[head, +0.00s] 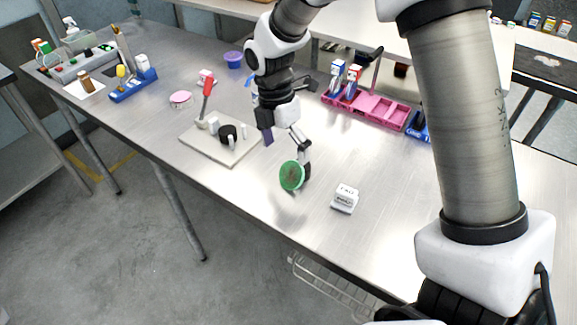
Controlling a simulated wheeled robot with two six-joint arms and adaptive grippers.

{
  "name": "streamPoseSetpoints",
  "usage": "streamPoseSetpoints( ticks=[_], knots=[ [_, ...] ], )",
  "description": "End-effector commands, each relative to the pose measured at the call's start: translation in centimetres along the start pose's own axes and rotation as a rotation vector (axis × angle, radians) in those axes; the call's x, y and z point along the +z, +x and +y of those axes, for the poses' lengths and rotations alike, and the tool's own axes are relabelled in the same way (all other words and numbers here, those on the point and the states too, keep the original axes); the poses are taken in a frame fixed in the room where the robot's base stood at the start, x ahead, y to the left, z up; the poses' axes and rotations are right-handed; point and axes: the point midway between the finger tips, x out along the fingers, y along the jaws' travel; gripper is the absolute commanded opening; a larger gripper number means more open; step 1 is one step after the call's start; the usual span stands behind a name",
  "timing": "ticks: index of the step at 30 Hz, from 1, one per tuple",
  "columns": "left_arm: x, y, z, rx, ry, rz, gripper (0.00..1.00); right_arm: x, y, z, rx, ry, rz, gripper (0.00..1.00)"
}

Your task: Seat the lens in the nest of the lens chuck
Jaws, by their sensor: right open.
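A round green disc (292,176), which looks like the lens, appears tilted nearly on edge near the front of the table. My right gripper (287,147) is open, pointing down, with one finger just above the disc's upper edge and the other to the left. I cannot tell whether that finger touches the disc. A beige plate (207,150) to the left, likely the lens chuck, carries a black round part (228,133), small pale pegs and a red-handled upright lever (207,86). No lens shows on the black part. My left gripper is out of view.
A white labelled block (345,198) lies right of the disc. A pink compartment tray (380,108) with small boxes stands behind. A pink round tin (181,98) and a purple cup (233,60) sit farther left. The table's front edge is close to the disc.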

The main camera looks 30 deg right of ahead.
Motion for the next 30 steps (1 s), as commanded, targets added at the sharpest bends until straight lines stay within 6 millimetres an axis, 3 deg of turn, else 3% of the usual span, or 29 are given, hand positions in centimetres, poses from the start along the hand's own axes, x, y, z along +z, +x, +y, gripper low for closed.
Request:
streamPoseSetpoints(
  ticks=[3, 7, 10, 14, 27, 30],
  knots=[
    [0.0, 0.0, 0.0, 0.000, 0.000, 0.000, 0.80, 0.6, -0.1, 1.1, 0.061, 0.138, -0.030, 1.00],
    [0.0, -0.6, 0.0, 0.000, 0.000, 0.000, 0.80, 2.0, 1.5, 1.1, 0.210, 0.332, -0.100, 1.00],
    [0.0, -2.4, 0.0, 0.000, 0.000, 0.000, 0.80, 1.2, 1.1, -0.6, 0.331, 0.391, -0.057, 1.00],
    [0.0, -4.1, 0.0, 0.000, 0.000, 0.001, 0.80, -0.4, -0.1, -3.4, 0.363, 0.327, -0.001, 1.00],
    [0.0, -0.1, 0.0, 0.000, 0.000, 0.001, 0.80, 0.2, 6.6, -0.5, 0.369, 0.330, -0.003, 1.00],
    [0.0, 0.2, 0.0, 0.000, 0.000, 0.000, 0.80, 0.3, 7.2, -0.1, 0.371, 0.331, -0.003, 1.00]
  ],
)
